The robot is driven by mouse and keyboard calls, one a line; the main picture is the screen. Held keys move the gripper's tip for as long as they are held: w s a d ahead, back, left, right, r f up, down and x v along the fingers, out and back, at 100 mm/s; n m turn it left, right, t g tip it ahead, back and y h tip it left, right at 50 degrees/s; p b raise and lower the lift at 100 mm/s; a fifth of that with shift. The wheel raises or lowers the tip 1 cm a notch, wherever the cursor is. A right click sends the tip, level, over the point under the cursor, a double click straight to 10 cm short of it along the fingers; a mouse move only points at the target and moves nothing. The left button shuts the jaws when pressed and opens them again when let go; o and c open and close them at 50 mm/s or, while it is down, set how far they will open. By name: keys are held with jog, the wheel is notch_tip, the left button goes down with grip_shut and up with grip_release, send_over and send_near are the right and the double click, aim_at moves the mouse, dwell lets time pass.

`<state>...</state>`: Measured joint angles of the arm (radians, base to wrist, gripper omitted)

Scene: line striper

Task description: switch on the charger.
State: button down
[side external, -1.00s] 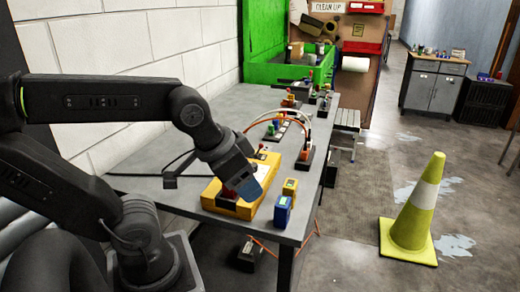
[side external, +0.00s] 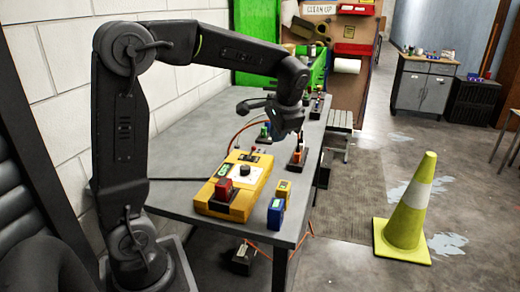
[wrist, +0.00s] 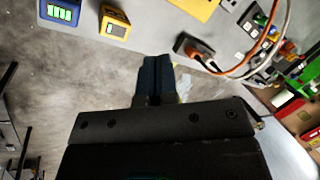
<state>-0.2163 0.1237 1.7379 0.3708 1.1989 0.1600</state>
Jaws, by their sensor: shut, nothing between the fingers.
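The yellow charger (side external: 240,203) lies on the grey table (side external: 192,131). It has a white panel with a dark round knob (side external: 244,171); which way the knob points is too small to tell. A red block (side external: 223,189) stands upright at its near end, with a green mark beside it. Only a yellow edge of the charger (wrist: 196,8) shows at the top of the wrist view. My gripper (side external: 299,135) is raised above the table, behind and right of the charger, apart from it. In the wrist view its fingers (wrist: 157,60) are together and empty.
A blue battery (side external: 276,215) and a yellow battery (side external: 284,191) stand at the table's right edge, beside the charger. An orange-and-black plug-like device (side external: 298,157) with a cable stands below my gripper. Small coloured parts sit farther back. A yellow cone (side external: 408,205) stands on the floor.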

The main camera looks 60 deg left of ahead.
jog(key=w+a+f+g, duration=0.1)
jog(key=w+a+f, duration=0.2)
jog(key=w+a, duration=0.1)
jog(key=shift+a+f+g+y, duration=0.15)
jog(key=shift+a+g+y, duration=0.2)
jog(key=shift+a, duration=0.45)
jog(key=x, duration=1)
jog(key=shift+a+f, duration=0.1)
jog(key=shift+f, duration=0.1)
jog(key=shift+s+a+r, duration=0.15)
jog(key=shift+a+r, duration=0.05)
jog(key=shift+a, duration=0.4)
jog(key=shift+s+a+r, duration=0.15)
jog(key=shift+a+r, duration=0.05)
jog(key=shift+a, duration=0.45)
jog(key=shift+s+a+r, duration=0.1)
jog(key=shift+a+r, duration=0.05)
jog(key=shift+a, duration=0.5)
